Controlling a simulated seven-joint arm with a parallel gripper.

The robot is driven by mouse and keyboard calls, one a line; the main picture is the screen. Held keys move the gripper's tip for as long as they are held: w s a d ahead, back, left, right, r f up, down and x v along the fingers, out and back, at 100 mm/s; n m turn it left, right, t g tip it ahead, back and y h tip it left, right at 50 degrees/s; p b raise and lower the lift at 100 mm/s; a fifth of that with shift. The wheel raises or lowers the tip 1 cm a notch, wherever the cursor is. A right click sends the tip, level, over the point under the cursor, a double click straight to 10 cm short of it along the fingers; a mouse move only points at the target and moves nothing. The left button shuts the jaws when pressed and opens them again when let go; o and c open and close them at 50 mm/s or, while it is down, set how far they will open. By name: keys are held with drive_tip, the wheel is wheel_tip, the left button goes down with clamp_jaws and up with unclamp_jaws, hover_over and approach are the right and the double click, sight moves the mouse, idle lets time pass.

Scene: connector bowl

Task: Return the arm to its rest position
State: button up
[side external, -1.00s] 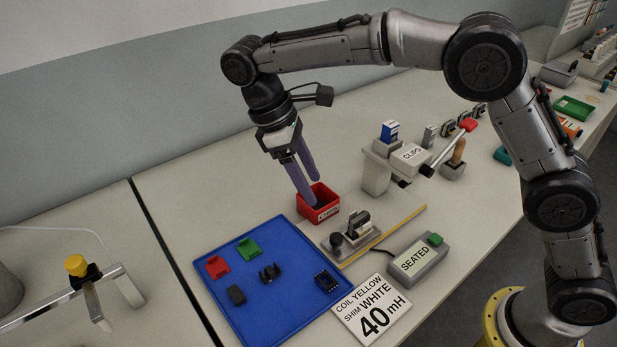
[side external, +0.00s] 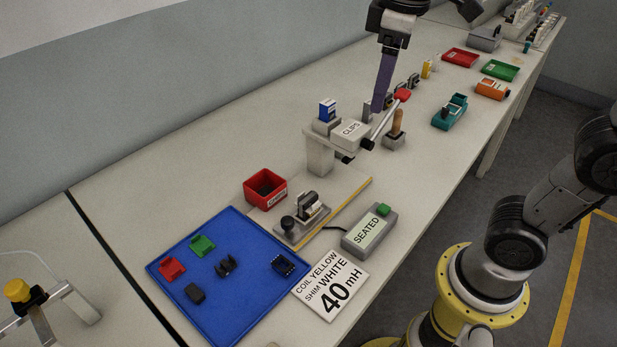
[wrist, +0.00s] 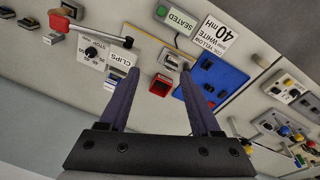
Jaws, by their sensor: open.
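My gripper (side external: 381,88) is in the upper part of the side view, above the bench behind the clips stand. In the wrist view my gripper (wrist: 170,80) has its two purple fingers wide apart with nothing between them. The red bowl (side external: 265,188) stands on the bench beside the connector fixture (side external: 303,218); it also shows in the wrist view (wrist: 160,85). The blue tray (side external: 230,315) holds red, green and black connector parts. Whether the fingertips are close to the things behind the stand is hard to tell in the side view.
The clips stand (side external: 321,155) with its red-tipped lever (side external: 402,95) rises near my gripper. A SEATED box (side external: 369,232) and a 40 mH card (side external: 331,286) lie at the front. Coloured trays (side external: 500,69) are farther along.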

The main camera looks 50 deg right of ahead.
drive_tip(key=s+d+f+m+t, duration=0.2)
drive_tip(key=s+f+m+t, duration=0.2)
drive_tip(key=s+f, duration=0.5)
drive_tip(key=shift+s+d+f+y, duration=0.25)
drive_tip(key=shift+s+f+y, duration=0.05)
drive_tip(key=shift+s, duration=0.1)
idle(1.4)
